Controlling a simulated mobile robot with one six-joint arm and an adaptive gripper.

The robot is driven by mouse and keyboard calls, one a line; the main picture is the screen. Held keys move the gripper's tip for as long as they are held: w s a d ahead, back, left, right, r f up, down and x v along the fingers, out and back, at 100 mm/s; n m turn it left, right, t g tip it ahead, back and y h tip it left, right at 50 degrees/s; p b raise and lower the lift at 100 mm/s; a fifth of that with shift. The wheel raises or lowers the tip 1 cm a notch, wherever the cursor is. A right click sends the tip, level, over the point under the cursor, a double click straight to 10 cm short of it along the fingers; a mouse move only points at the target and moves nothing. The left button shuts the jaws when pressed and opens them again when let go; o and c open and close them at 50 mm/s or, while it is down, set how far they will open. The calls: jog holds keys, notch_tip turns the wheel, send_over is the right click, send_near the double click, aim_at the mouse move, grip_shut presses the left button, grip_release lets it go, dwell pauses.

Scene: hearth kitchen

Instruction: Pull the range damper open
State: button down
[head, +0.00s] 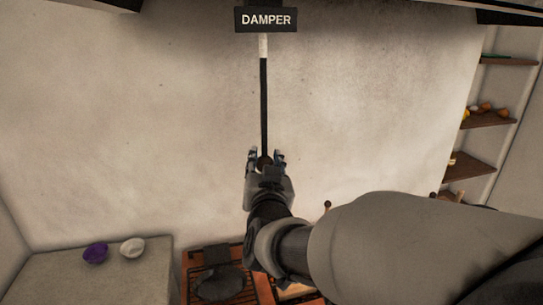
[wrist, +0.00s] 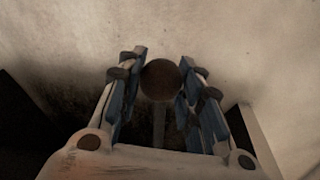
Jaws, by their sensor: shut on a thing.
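The damper rod (head: 263,105) hangs straight down the pale wall from under a black "DAMPER" sign (head: 266,19). The rod is black, with a white section at its top just below the sign. A dark round knob (wrist: 160,80) is at the rod's lower end. My gripper (head: 266,156) points up at the rod's lower end and is shut on the knob. In the wrist view the knob sits between the two blue-lined fingers (wrist: 159,92). My arm hides part of what lies below.
A purple bowl (head: 95,252) and a white bowl (head: 132,247) stand on a pale counter (head: 70,285) at lower left. A dark pan (head: 221,284) lies on a grate below my gripper. Wall shelves (head: 487,120) with small items are at right. The wall around the rod is clear.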

jog(key=shift+s+f+b, duration=0.1)
jog(key=shift+f+b, duration=0.3)
jog(key=shift+f, duration=0.7)
jog(key=c, duration=1.6)
grip_release()
jog(key=o, duration=0.5)
jog(key=shift+r, duration=0.1)
jog(key=s+d, duration=0.1)
jog(key=s, duration=1.1)
